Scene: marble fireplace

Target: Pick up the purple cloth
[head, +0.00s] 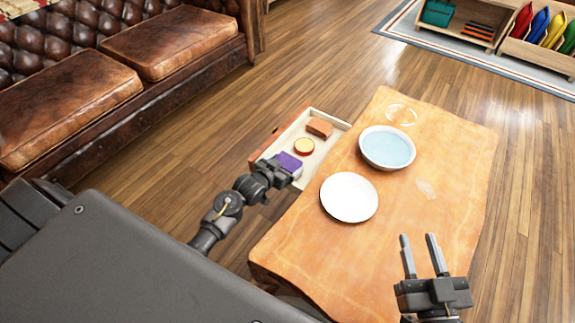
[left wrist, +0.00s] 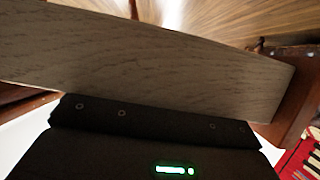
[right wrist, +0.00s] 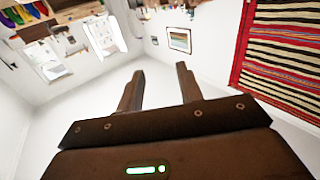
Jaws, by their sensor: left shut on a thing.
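The purple cloth (head: 289,161) is a small folded-looking patch at the near end of the open drawer (head: 336,121). My left gripper (head: 284,166) is at the cloth, beside the drawer's near end, and is shut on it. The fingertips are hard to make out in the head view. In the left wrist view a grey wooden panel (left wrist: 140,60) hides the fingers and the cloth. My right gripper (head: 424,256) is open and empty above the table's near right part; its spread fingers also show in the right wrist view (right wrist: 160,90).
The drawer also holds a brown block (head: 320,127) and a round red-and-yellow item (head: 304,146). The wooden table (head: 410,215) bears a white plate (head: 349,197), a bowl (head: 387,147) and a clear glass (head: 401,115). A leather sofa (head: 120,75) stands to the left, with bare floor between.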

